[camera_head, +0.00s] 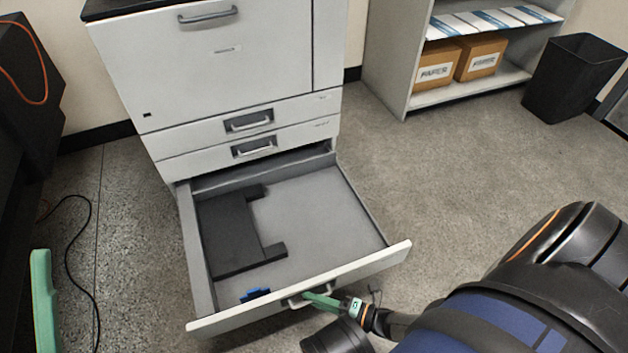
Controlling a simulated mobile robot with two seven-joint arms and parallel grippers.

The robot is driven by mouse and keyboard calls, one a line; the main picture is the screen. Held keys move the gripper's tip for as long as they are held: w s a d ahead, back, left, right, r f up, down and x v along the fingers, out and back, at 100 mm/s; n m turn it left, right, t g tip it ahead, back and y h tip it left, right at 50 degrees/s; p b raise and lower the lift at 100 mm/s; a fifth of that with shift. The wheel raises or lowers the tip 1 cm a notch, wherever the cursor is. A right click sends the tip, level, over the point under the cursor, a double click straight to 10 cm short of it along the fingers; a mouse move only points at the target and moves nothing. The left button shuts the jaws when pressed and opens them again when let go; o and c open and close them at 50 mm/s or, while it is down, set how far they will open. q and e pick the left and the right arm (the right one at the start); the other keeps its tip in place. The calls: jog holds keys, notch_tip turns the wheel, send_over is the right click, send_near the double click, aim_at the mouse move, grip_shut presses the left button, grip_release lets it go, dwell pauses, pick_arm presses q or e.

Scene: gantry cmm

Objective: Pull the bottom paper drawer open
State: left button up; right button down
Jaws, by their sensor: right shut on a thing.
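The bottom paper drawer (320,205) is pulled well out of the white printer (215,70). Its grey floor shows, with a dark paper guide (228,235) and a small blue piece (255,294) inside. My right gripper (308,298) is at the drawer's front, its green fingers shut on the drawer handle (296,301). The handle is partly hidden by the fingers. Of my left gripper, only a green finger (43,300) shows at the lower left, away from the drawer; its opening cannot be judged.
Two upper drawers (245,135) are closed. A shelf (400,60) with paper boxes (437,68) and a black bin (573,77) stand at the back right. A black cable (88,235) lies on the floor at left.

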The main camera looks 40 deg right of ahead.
jog(key=shift+d, duration=0.1)
jog(key=c, duration=1.2)
grip_release()
jog(key=p+v, duration=0.1)
jog(key=v, duration=1.1)
jog(key=shift+s, duration=0.2)
jog(key=shift+d+r, duration=0.15)
